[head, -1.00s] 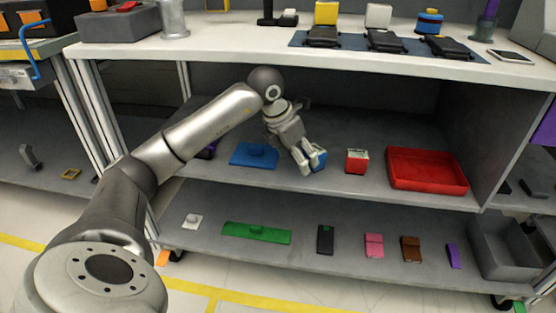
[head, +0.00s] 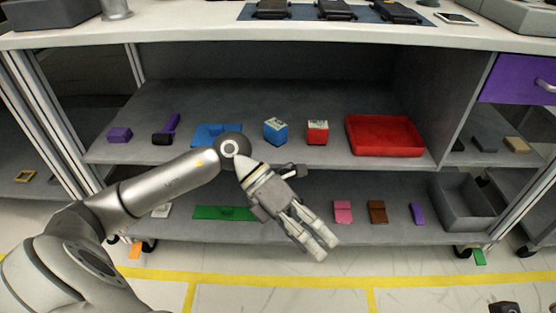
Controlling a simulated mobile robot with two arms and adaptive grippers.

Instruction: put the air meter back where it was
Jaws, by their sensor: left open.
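A blue box-shaped meter with a pale top (head: 275,132) stands on the middle shelf (head: 240,95). A similar red box (head: 317,132) stands just to its right, apart from it. I cannot tell from any label which of them is the air meter. My left gripper (head: 318,243) is open and empty, pointing down to the right in front of the lower shelf, well clear of the blue meter. It covers the part of the lower shelf where a black item lay. My right gripper is not in view.
A red tray (head: 385,136), a blue plate (head: 217,136), a purple block (head: 120,135) and a dark-and-purple tool (head: 167,130) share the middle shelf. The lower shelf holds a green plate (head: 222,213), small coloured items and a grey bin (head: 465,204). Several devices lie on the worktop above.

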